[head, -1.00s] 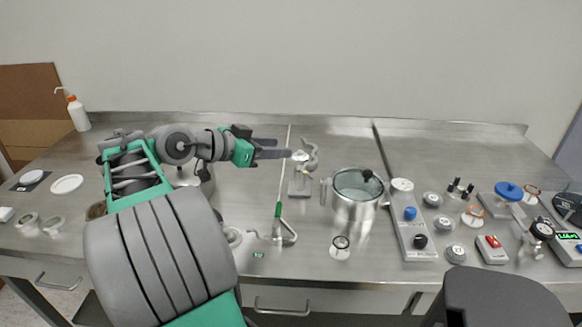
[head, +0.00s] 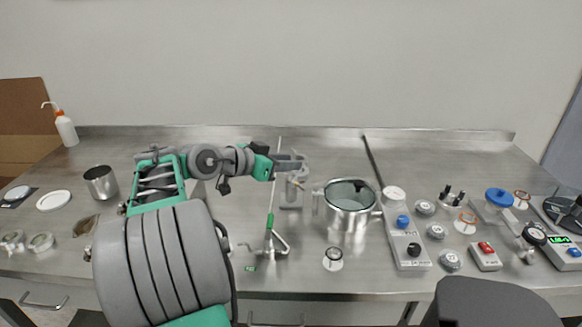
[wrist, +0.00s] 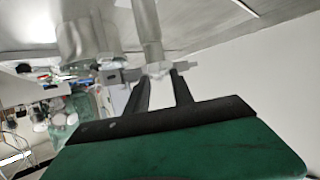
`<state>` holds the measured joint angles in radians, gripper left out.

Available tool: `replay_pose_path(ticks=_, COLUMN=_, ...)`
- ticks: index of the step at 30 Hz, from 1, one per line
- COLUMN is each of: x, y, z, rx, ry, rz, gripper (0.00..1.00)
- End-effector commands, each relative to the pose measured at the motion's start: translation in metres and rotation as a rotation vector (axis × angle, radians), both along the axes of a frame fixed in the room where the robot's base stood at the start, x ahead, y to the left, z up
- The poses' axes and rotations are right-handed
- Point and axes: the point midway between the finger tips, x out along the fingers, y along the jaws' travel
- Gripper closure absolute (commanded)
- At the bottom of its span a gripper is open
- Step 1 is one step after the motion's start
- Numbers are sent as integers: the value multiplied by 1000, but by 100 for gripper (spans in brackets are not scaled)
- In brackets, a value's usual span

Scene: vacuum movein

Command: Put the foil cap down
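My gripper (head: 302,163) is beside the upper part of a small grey stand with fittings (head: 291,192) near the middle of the bench. In the wrist view, the two dark fingers (wrist: 159,74) are apart. A small pale, faceted piece shows between their tips, at the end of a grey post (wrist: 147,30) with short side arms. I cannot tell whether this piece is the foil cap or part of the fitting, nor whether the fingers touch it. No foil cap can be made out clearly elsewhere.
A metal pot with a glass lid (head: 350,207) stands right of the stand. A green-handled rod tool (head: 268,235) is in front. A grey control panel (head: 405,235) and several gauges lie further right. A steel cup (head: 100,183) and white dish (head: 53,200) are left. The back bench is mostly clear.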

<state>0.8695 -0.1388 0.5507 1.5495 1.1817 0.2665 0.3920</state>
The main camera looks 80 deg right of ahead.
Motion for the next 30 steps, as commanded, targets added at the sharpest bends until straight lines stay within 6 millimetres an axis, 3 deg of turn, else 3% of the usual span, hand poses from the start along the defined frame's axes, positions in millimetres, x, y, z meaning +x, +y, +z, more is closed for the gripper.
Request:
replay_pose_path(ticks=10, x=0, y=0, z=0, rx=1, ry=0, rz=-1, gripper=100)
replay_pose_path(ticks=25, x=0, y=0, z=0, rx=1, ry=0, rz=-1, gripper=100)
replay_pose_path(ticks=30, x=0, y=0, z=12, rx=-1, ry=0, rz=0, gripper=100)
